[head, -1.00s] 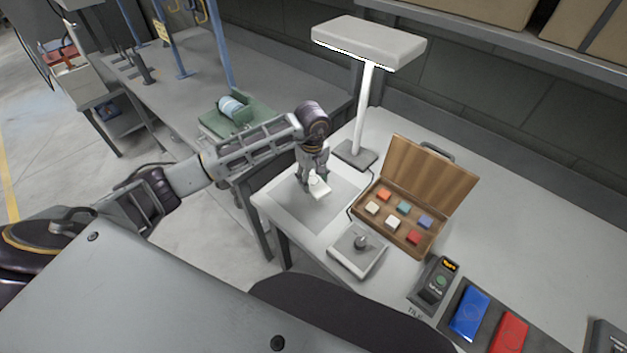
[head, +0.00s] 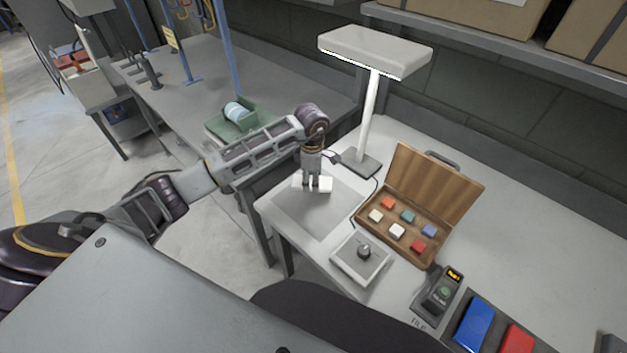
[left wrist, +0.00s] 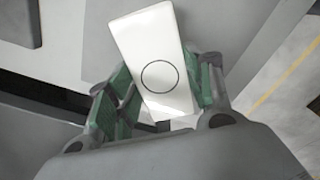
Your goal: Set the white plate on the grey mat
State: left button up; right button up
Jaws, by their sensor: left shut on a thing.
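The white plate (head: 326,185) is a small flat block held in my left gripper (head: 311,186), which points down over the back part of the grey mat. In the left wrist view the plate (left wrist: 150,40) shows a thin dark circle on its face (left wrist: 160,75), and the green-padded fingers (left wrist: 160,90) close on its two sides. The grey mat (head: 312,215) lies flat at the bench's left end, its front part bare. I cannot tell whether the plate touches the mat. My right gripper is out of view.
A lamp (head: 368,110) stands behind the mat. An open wooden case (head: 430,190) with several coloured tiles lies to the right. A box with a knob (head: 361,257) is in front of the case. A device with a display (head: 437,292) and blue and red tiles are nearer.

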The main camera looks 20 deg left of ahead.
pick_arm(q)
jog(key=n, duration=0.3)
jog(key=a+n, duration=0.1)
jog(key=n, duration=0.1)
jog(key=shift+w, duration=0.25)
jog(key=n, duration=0.2)
jog(key=a+n, duration=0.1)
jog(key=n, duration=0.2)
jog(key=shift+w+a, duration=0.1)
jog(key=shift+w, duration=0.05)
jog(key=shift+f+b, duration=1.15)
jog(key=shift+f, duration=0.75)
jog(key=shift+f+b, duration=0.45)
jog(key=shift+f, duration=0.1)
dwell(0.4)
jog(key=o, duration=1.2)
jog(key=shift+r, duration=0.1)
